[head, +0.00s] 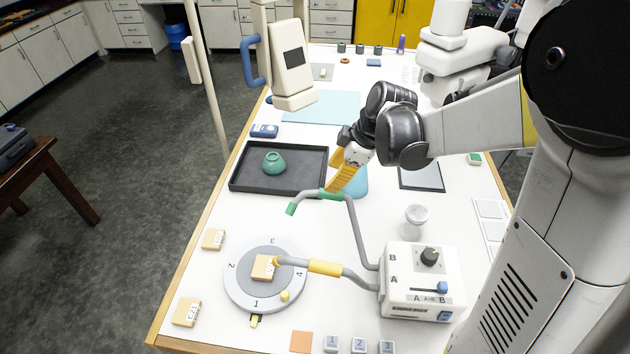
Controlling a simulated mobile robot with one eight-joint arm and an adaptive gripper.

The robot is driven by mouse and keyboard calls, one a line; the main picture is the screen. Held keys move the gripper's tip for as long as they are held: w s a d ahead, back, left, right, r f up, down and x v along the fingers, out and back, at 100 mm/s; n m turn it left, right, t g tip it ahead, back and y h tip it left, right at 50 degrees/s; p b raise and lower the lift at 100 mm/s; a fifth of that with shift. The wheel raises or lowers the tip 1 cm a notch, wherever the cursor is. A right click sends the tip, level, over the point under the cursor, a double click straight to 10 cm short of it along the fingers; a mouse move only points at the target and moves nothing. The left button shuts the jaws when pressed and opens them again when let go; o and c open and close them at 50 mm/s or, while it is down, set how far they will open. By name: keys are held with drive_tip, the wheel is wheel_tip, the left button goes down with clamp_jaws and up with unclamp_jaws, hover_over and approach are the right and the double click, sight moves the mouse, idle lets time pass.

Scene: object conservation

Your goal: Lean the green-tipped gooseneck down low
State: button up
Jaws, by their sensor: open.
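The green-tipped gooseneck (361,236) rises from the back left of a white light box (420,280), bends at the top and runs left. Its green tip (292,208) hangs over the table behind the turntable. A second gooseneck with a yellow band (325,267) reaches low over the round numbered turntable (237,285). My gripper (336,189), with yellow fingers, is open and points down at the green band on the upper bend. The fingertips overlap the band in this view; I cannot tell whether they touch it.
A wooden block (263,267) sits on the turntable. A black tray (250,180) with a green bowl (274,162) lies behind it. A small glass cup (416,215) stands behind the light box. Clear tabletop lies left of the gooseneck.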

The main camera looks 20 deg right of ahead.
sight(322, 190)
drive_tip(key=b+x, duration=0.1)
drive_tip(key=x, duration=0.8)
drive_tip(key=shift+a+f, duration=0.1)
drive_tip(key=shift+f, duration=0.15)
clamp_jaws()
